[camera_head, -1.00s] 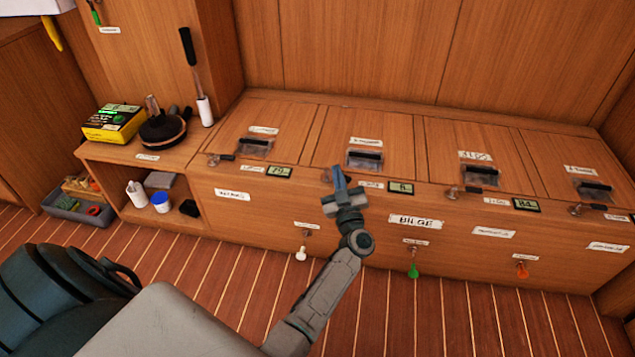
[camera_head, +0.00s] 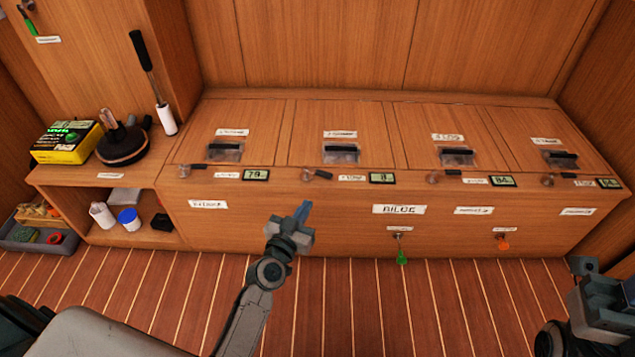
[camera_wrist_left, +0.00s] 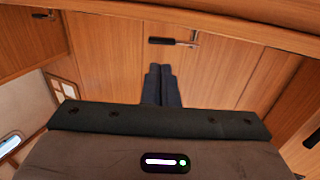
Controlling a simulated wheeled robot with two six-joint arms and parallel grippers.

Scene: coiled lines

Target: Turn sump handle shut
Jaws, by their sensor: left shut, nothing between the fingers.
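A green-tipped pull (camera_head: 402,256) and an orange one (camera_head: 503,244) hang on the bench front. A yellow box (camera_head: 65,145) and a dark round object (camera_head: 122,147) stand at the left. A grey tray (camera_head: 35,238) lies on the floor. The planked floor ahead is clear.

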